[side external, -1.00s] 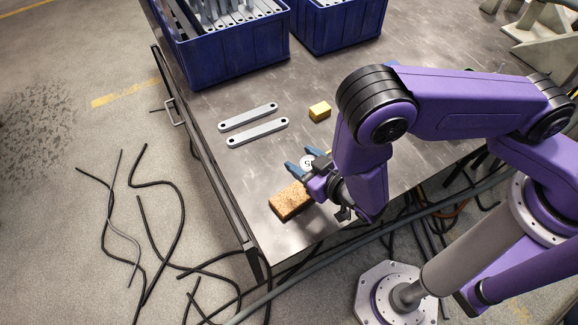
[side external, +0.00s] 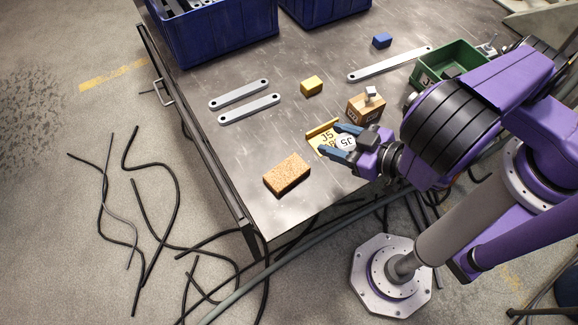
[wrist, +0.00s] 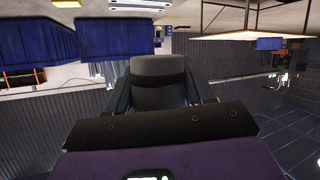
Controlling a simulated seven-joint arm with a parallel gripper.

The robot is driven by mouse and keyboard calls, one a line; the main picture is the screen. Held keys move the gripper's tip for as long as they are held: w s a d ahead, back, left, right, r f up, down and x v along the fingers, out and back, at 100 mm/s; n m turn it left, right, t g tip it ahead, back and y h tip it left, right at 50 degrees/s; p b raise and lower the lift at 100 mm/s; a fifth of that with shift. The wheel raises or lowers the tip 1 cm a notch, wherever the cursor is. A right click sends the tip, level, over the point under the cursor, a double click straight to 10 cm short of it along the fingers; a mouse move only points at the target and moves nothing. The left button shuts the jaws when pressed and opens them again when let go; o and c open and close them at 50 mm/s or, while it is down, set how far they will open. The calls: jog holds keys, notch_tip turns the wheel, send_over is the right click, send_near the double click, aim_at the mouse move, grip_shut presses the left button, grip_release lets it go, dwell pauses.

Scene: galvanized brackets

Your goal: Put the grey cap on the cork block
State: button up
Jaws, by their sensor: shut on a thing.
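The cork block (side external: 287,175) lies bare on the metal table near its front left corner. My gripper (side external: 338,145) has blue fingers pointing left, to the right of and behind the cork block. In the wrist view the grey cap (wrist: 158,75) sits between the fingers, and the cork block does not show. A yellow piece marked J5 (side external: 325,140) is beside the fingers, partly hidden by them. Whether the cap touches anything below cannot be told.
A wooden block with a grey knob (side external: 366,108) stands just behind my gripper. A yellow block (side external: 311,86), grey bars (side external: 249,109), a blue block (side external: 382,40) and a green bin (side external: 447,65) lie farther back. Blue bins (side external: 220,40) stand at the back left. Table around the cork is clear.

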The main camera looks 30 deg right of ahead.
jog(key=shift+s+n+g+y, duration=0.6)
jog(key=shift+s+n+y, duration=0.35)
jog(key=shift+y, duration=0.25)
jog(key=shift+a+x, duration=0.3)
jog(key=shift+x, duration=1.8)
send_over(280, 169)
jog(key=d, duration=0.1)
jog(key=f, duration=0.4)
jog(key=s+f, duration=0.1)
jog(key=f, duration=0.1)
jog(key=shift+f, duration=0.25)
jog(key=shift+w+a+f, duration=0.25)
jog(key=shift+w+f, duration=0.05)
jog(key=shift+f, duration=0.2)
jog(key=shift+w+a+f, duration=0.25)
jog(key=shift+w+f, duration=0.05)
jog(key=shift+f, duration=1.55)
jog(key=shift+f, duration=0.15)
jog(key=o, duration=1.2)
jog(key=shift+s, duration=0.1)
